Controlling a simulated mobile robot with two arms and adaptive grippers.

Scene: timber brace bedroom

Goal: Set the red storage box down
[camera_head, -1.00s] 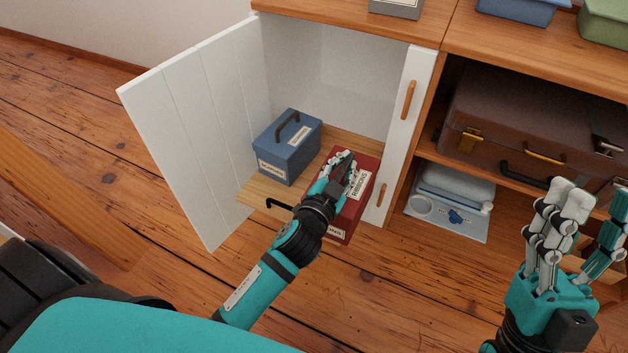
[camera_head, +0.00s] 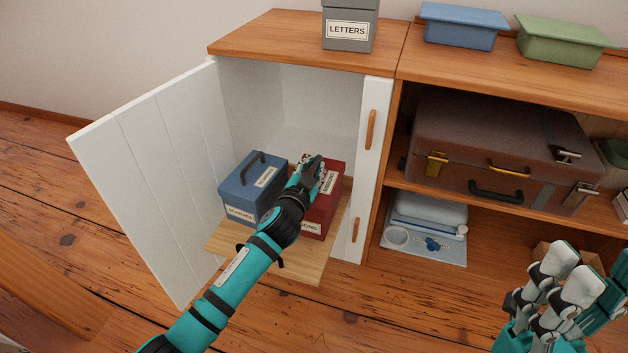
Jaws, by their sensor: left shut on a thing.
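The red storage box (camera_head: 325,205) with white "RIBBONS" labels is at the right side of a pull-out wooden board (camera_head: 300,267) in the open white cabinet. My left gripper (camera_head: 312,170) is shut on the top of the red box; the hand and forearm hide its handle and part of its left side. I cannot tell whether the box's underside touches the board. A blue box (camera_head: 236,197) with a dark handle stands on the board just left of the red one. My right gripper (camera_head: 585,287) is open and empty at the lower right.
The white cabinet door (camera_head: 150,170) stands open on the left. A white panel with wooden handles (camera_head: 371,130) borders the opening on the right. A grey "LETTERS" box (camera_head: 347,30) stands on top. A brown suitcase (camera_head: 490,145) fills the right shelf. The board's front strip is clear.

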